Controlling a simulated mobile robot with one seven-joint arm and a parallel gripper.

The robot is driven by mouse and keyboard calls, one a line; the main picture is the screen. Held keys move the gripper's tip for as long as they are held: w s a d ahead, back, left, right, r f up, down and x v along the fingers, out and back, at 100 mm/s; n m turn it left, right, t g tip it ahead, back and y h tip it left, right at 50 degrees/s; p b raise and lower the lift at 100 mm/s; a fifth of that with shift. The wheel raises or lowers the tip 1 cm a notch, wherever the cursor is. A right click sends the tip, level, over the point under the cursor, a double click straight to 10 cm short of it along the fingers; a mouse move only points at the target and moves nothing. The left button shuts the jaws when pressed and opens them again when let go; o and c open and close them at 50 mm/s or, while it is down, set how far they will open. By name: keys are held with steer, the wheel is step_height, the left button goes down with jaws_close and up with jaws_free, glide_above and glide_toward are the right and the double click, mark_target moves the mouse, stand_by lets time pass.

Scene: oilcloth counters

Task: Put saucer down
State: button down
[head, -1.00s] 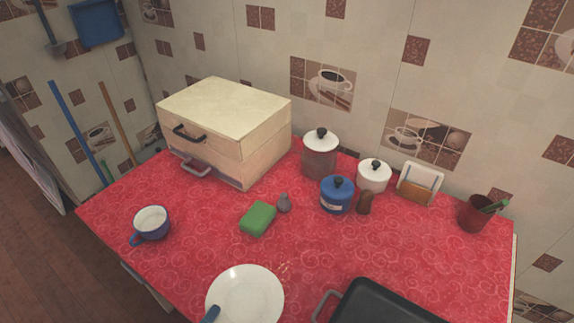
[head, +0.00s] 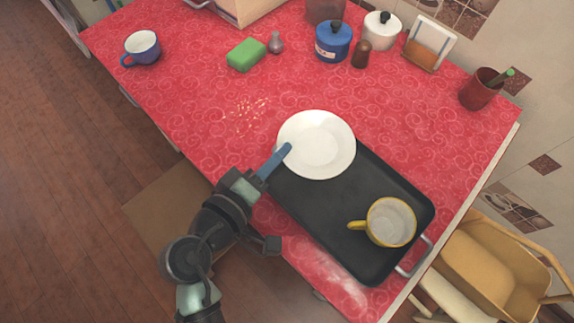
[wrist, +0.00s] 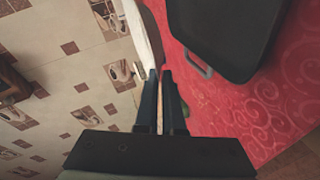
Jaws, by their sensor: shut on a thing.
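The white saucer (head: 318,143) is a round, shallow dish. My gripper (head: 283,152) is shut on its left rim, its blue fingers pinching the edge. In the head view the saucer overlaps the far left end of the black tray (head: 305,205) and hides that corner; its height above the tray is hard to tell. In the wrist view, my gripper (wrist: 160,76) has its fingers close together, with the saucer (wrist: 151,30) seen nearly edge-on past the tips and the tray (wrist: 222,35) to its right.
A yellow cup (head: 391,222) stands on the tray's near right part. A blue cup (head: 142,47), green sponge (head: 246,54), blue canister (head: 333,41) and brown shaker (head: 361,54) stand farther back. Red oilcloth (head: 210,95) is clear left of the saucer. A chair (head: 490,265) is at lower right.

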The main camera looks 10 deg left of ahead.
mark_target(280, 181)
steer(key=shift+f+b, duration=0.65)
steer(key=shift+f, duration=2.65)
steer(key=shift+f, duration=0.1)
steer(key=shift+f+b, duration=0.25)
steer(key=shift+b, duration=0.05)
steer(key=c, duration=1)
jaws_free()
steer(key=shift+c, duration=0.2)
steer(key=shift+r+p, duration=0.35)
steer(key=shift+p, duration=0.05)
steer(key=v, duration=1.2)
steer(key=shift+w+r, duration=0.1)
